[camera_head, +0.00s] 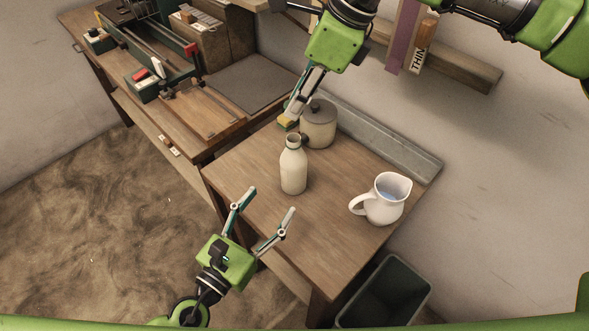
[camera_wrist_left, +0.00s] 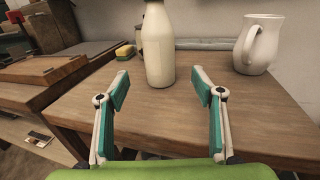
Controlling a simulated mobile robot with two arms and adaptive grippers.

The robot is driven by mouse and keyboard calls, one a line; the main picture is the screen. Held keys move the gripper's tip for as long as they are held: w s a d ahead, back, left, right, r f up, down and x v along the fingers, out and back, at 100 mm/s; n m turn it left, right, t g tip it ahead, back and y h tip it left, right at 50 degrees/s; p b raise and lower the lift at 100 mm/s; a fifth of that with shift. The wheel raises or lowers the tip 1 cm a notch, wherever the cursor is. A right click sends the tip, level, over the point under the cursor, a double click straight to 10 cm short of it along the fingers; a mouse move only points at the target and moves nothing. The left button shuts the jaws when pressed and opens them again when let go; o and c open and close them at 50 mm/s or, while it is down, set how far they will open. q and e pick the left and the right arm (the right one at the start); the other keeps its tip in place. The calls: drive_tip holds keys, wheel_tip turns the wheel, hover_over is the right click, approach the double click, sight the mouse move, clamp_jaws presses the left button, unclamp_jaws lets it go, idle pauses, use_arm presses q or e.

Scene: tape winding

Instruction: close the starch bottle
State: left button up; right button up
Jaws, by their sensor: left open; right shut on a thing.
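The starch bottle (camera_head: 293,170) is pale and stands upright on the wooden table. Its mouth looks open in the head view, and no cap shows on it. In the left wrist view the bottle (camera_wrist_left: 159,48) stands beyond my fingers, its top cut off. My left gripper (camera_head: 264,214) is open and empty, low and left of the bottle; its spread fingers (camera_wrist_left: 160,90) touch nothing. My right gripper (camera_head: 292,117) is shut, above and behind the bottle. What it holds is hard to make out. A small dark thing (camera_head: 304,139) shows beside the bottle neck.
A lidded grey jar (camera_head: 320,130) stands behind the bottle. A white jug (camera_head: 383,202) stands to its right. A yellow sponge (camera_wrist_left: 125,51) lies at the table's back. A dark bin (camera_head: 385,293) is below the front right edge. The table front is clear.

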sight(295, 169)
use_arm(q)
drive_tip(key=shift+w, duration=0.15)
drive_tip(key=x, duration=1.1)
drive_tip(key=shift+w+d, duration=0.2)
drive_tip(key=shift+w, duration=0.15)
drive_tip(key=c, duration=1.7)
drive_tip(key=shift+c, duration=0.2)
use_arm(e)
drive_tip(key=shift+f, duration=2.5)
